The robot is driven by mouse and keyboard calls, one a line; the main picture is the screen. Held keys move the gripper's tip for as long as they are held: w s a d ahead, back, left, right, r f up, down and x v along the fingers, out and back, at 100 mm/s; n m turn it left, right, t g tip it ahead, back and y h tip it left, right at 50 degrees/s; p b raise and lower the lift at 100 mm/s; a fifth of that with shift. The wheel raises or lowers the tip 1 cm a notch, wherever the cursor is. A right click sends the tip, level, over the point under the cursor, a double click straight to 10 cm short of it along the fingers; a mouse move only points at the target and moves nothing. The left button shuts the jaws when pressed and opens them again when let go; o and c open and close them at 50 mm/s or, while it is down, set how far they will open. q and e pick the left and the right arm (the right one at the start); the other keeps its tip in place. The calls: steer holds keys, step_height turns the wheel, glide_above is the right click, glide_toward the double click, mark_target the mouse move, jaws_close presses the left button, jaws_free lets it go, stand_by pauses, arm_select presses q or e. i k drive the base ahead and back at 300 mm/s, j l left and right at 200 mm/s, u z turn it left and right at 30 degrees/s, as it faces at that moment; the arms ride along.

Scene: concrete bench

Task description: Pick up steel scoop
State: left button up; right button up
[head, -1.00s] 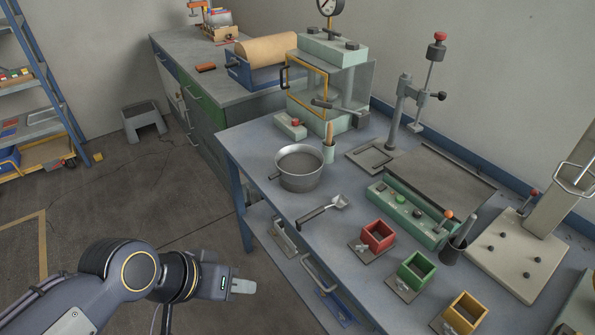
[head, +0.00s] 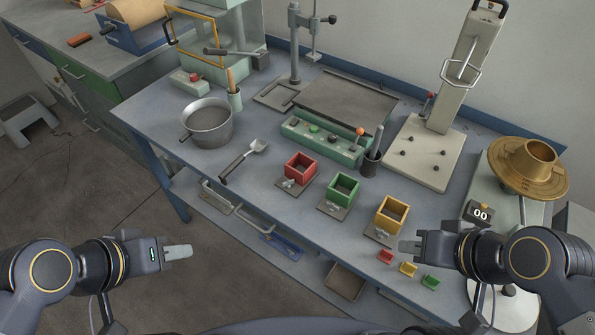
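The steel scoop (head: 245,158) lies on the bench in the head view, with a dark handle towards the front left and a bright metal bowl towards the back right. It lies in front of the grey metal pot, apart from it. My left gripper (head: 179,252) is off the bench's front edge, below and left of the scoop; its fingertips look together and empty. My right gripper (head: 409,246) is near the front right of the bench, by the yellow mould, far from the scoop; its fingertips also look together, with nothing seen in them.
The pot (head: 208,123) stands behind the scoop. Red (head: 300,167), green (head: 343,189) and yellow (head: 391,214) square moulds stand to its right. A green control box (head: 318,138) is behind them. Small coloured blocks (head: 408,269) lie near my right gripper. Bench is clear around the scoop's handle.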

mark_target(258, 146)
steer(key=i+j+z, duration=0.15)
steer(key=j+z, duration=0.15)
steer(key=i+j+z, duration=0.25)
steer(key=j, duration=0.2)
steer(key=j+z, duration=0.6)
steer(key=j, duration=0.15)
